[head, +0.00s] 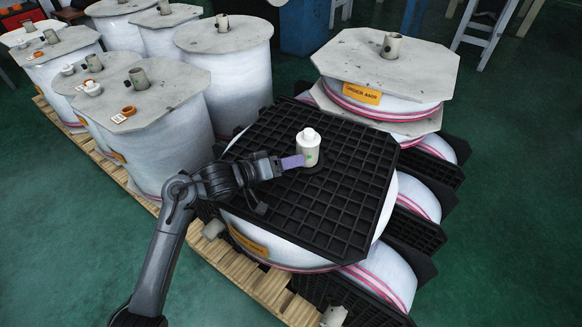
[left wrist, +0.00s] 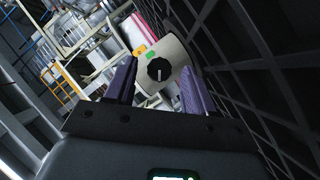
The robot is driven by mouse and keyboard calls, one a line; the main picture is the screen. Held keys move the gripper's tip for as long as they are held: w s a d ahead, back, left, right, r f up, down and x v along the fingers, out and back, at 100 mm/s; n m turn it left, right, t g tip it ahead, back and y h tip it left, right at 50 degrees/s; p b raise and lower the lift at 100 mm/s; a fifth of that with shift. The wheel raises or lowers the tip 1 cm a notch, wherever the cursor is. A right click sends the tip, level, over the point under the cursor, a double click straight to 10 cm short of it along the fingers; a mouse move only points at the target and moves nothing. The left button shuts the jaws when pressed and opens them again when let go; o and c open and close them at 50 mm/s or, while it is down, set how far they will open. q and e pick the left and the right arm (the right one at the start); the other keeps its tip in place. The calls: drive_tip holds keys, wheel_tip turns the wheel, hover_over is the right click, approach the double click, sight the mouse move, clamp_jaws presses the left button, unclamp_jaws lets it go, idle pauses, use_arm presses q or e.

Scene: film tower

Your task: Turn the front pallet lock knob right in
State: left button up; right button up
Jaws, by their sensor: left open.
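A cream lock cylinder (head: 307,150) with a rounded top stands upright near the middle of the black grid pallet (head: 345,215). It has a small green mark on its side. In the left wrist view its housing (left wrist: 180,52) carries a round black knob (left wrist: 159,70) with a pale pointer line, close to upright in the picture. My left gripper (head: 292,162) reaches in from the left, low over the pallet, beside the cylinder. In the left wrist view my open purple fingers (left wrist: 158,66) lie either side of the knob. Contact cannot be told. My right gripper is not in view.
The black pallet lies on top of a white film roll (head: 290,252). Another stack with a grey board (head: 385,65) stands behind at the right. Several wrapped rolls (head: 225,65) stand at the left on a wooden pallet (head: 235,265). Green floor is free at the right.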

use_arm(q)
drive_tip(key=shift+w+d+f, duration=0.15)
drive_tip(key=shift+w+d, duration=0.1)
drive_tip(key=shift+d, duration=0.1)
clamp_jaws()
drive_tip(key=shift+r+p, duration=0.2)
drive_tip(key=shift+p, duration=0.35)
drive_tip(key=m+y+p, duration=0.1)
drive_tip(key=p, duration=0.2)
drive_tip(key=m+p, duration=0.1)
drive_tip(key=p, duration=0.3)
drive_tip(key=m+y+p, duration=0.1)
drive_tip(key=p, duration=0.2)
drive_tip(key=shift+s+d+r+m+t+y, duration=0.1)
drive_tip(key=shift+d+r+m+t+y, duration=0.05)
drive_tip(key=shift+r+m+t+y, duration=0.15)
drive_tip(key=shift+f+m+y+p, duration=0.25)
drive_tip(key=shift+m+y+p, duration=0.2)
drive_tip(key=shift+p, duration=0.6)
